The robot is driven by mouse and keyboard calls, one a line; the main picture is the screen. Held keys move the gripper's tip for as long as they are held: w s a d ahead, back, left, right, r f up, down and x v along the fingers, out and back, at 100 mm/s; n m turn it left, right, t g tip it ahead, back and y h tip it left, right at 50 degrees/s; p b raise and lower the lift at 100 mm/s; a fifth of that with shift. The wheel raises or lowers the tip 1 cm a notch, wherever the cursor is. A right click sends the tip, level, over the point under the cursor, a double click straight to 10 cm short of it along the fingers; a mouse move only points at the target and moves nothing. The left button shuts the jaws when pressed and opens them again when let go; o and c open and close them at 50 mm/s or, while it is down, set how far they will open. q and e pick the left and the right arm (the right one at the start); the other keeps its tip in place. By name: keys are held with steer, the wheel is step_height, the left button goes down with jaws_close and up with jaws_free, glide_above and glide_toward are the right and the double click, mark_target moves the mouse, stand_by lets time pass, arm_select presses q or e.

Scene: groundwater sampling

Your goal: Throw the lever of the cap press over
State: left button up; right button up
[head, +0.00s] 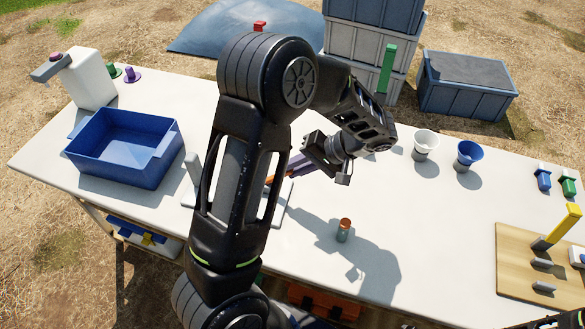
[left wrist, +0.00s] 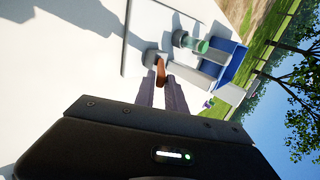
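The cap press stands on a pale base plate (head: 287,212) in the middle of the table, mostly hidden behind my left arm in the head view. A grey post (head: 192,167) shows at its left. Its orange-brown lever (head: 269,180) also shows in the left wrist view (left wrist: 161,66), beside a grey block. My left gripper (head: 277,173) reaches down to the lever from the right. In the left wrist view its two purple-grey fingers (left wrist: 160,82) lie on either side of the lever's end, with little visible gap. A grey cylinder with a green top (left wrist: 190,42) stands beyond.
A blue basin (head: 125,148) and a white dispenser (head: 88,80) stand at the left. A small orange-capped vial (head: 343,230) stands right of the press. Two cups (head: 425,142) and a wooden board with a yellow lever (head: 520,265) are further right. The front middle is mostly clear.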

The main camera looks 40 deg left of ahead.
arm_select(q)
jaws_close()
